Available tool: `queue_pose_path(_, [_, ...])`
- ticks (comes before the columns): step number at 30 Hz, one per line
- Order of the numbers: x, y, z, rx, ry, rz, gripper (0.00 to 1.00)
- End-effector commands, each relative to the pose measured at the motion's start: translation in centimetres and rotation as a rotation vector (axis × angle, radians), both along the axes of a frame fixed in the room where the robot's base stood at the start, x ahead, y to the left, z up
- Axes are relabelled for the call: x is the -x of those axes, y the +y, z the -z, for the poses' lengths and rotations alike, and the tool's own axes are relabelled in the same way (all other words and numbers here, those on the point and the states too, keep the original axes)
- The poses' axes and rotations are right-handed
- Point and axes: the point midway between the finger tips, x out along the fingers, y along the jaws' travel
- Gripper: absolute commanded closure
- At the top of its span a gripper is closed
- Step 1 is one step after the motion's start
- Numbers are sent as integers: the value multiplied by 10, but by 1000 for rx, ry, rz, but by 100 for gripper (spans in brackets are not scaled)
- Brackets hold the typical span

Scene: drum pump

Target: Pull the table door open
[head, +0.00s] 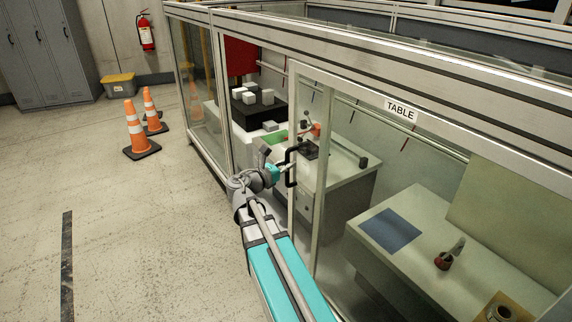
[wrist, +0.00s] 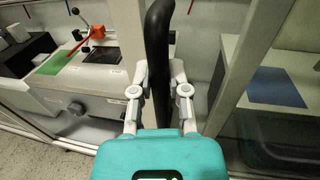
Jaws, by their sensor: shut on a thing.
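The table door is a glass panel in a pale metal frame (head: 325,165), below the white TABLE label (head: 401,108). Its black upright handle (head: 291,168) stands on the frame's left side. In the wrist view the handle (wrist: 157,35) runs upright between my two fingers. My gripper (head: 287,168) is shut on the handle, with a finger on each side in the wrist view (wrist: 159,78). The handle's lower part is hidden behind the gripper's body. I cannot tell for sure whether the door stands slightly ajar.
Behind the glass are a bench with a blue mat (head: 390,230) and a workstation with a green patch (head: 275,137). Traffic cones (head: 139,132) stand at the left near a yellow-lidded bin (head: 118,86). The floor left of my arm is clear.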

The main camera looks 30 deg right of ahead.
Motion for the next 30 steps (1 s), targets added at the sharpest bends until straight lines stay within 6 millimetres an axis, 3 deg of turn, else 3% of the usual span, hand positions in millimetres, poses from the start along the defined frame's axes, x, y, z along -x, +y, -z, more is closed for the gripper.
queue_pose_path(11, [0, 0, -1, 3, 0, 1, 100])
queue_pose_path(12, [0, 0, -1, 3, 0, 1, 71])
queue_pose_path(17, [0, 1, -1, 2, 1, -1, 43])
queue_pose_path(30, [-1, 3, 0, 1, 1, -3, 43])
